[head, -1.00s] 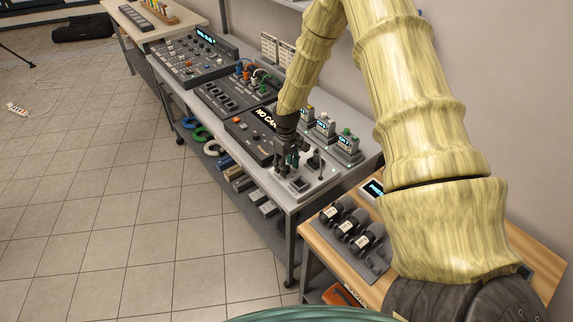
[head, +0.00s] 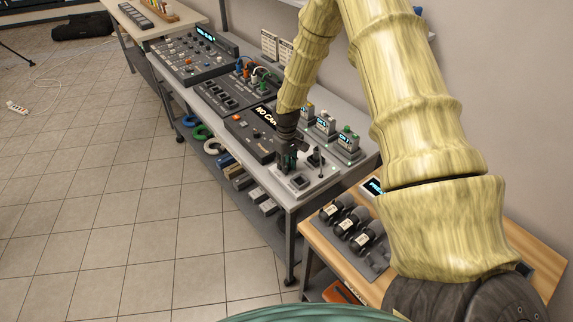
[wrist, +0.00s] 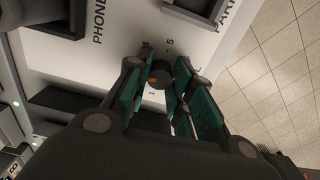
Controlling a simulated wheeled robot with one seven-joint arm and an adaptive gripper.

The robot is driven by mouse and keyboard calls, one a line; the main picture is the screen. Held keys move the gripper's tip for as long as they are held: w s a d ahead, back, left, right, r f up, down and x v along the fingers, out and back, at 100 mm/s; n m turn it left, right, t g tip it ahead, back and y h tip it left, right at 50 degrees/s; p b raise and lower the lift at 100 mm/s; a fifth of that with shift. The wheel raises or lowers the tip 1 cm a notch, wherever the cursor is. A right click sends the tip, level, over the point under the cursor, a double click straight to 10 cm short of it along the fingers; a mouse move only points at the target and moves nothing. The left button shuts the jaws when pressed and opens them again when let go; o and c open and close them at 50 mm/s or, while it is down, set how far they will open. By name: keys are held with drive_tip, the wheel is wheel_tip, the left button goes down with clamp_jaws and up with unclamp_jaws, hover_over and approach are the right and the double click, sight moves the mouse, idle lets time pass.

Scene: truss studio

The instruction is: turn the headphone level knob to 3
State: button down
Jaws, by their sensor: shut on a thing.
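The headphone level knob (wrist: 161,73) is a small dark round knob on a pale panel, in the middle of the wrist view. An orange mark shows on its lower left side. Printed digits stand around it, with a 5 above it and a 1 below it; another digit at upper left is too small to read surely. The word PHONES is printed to its left. My gripper (wrist: 160,82) has green-padded fingers on both sides of the knob and is shut on it. In the head view my gripper (head: 287,160) is down at the near end of the long bench, hiding the knob.
A dark square socket (wrist: 205,8) lies above the knob in the wrist view. In the head view a console with a NO CARD-like display (head: 252,132) and small boxes with lit screens (head: 347,143) stand close to my gripper.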

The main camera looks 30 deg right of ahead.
drive_tip(key=shift+r+m+b, duration=0.1)
drive_tip(key=shift+m+b, duration=0.25)
drive_tip(key=shift+m, duration=0.95)
drive_tip(key=c, duration=1.2)
unclamp_jaws()
wheel_tip(320, 180, up, 12)
drive_tip(key=shift+d, duration=0.1)
